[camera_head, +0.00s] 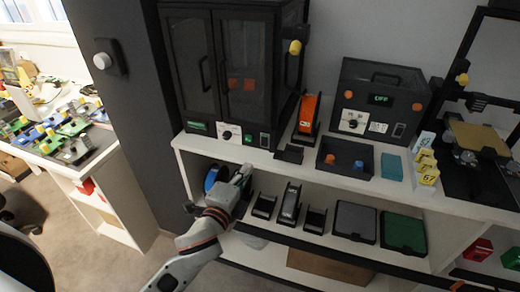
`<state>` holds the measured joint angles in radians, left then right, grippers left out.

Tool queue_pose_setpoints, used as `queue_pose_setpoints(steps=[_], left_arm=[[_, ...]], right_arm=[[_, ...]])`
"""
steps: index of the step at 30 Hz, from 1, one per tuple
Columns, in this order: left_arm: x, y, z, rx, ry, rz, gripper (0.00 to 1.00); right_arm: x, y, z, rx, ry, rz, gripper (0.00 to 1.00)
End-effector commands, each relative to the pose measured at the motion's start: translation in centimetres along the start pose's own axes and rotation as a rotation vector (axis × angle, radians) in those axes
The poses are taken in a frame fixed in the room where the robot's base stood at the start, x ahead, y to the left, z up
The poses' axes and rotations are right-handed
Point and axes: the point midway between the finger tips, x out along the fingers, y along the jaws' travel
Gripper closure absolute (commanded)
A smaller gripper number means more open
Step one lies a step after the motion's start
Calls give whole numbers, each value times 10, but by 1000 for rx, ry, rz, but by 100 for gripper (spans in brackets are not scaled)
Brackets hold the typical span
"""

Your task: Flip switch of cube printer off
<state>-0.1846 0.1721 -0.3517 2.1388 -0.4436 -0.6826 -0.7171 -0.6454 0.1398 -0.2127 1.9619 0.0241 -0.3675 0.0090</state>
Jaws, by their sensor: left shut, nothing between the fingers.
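A large black enclosed printer (228,70) with two glass doors stands at the left of the white shelf unit's top. It looks like the cube printer, though no name on it is readable. Its lower front has a white dial plate (229,133), a small green light (248,139) and a dark rocker switch (265,140) at the right. The switch's position is too small to tell. My left gripper (245,171) is shut and empty, just below and in front of that panel, apart from the switch. My right gripper is not in view.
An open-frame machine (480,140) stands right.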

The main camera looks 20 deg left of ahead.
Motion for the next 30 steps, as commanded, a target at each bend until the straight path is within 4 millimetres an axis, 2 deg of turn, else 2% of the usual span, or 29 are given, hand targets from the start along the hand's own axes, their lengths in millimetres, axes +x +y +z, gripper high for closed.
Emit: queue_pose_setpoints(steps=[9, 15, 21, 30], left_arm=[[63, -2, 0, 0, -1, -2, 100], [97, -1, 0, 0, -1, 0, 100], [116, 0, 0, -1, 0, 0, 100], [121, 0, 0, -1, 0, 1, 100]], right_arm=[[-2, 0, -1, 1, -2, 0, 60], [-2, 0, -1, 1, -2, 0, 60], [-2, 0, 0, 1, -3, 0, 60], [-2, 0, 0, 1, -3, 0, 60]])
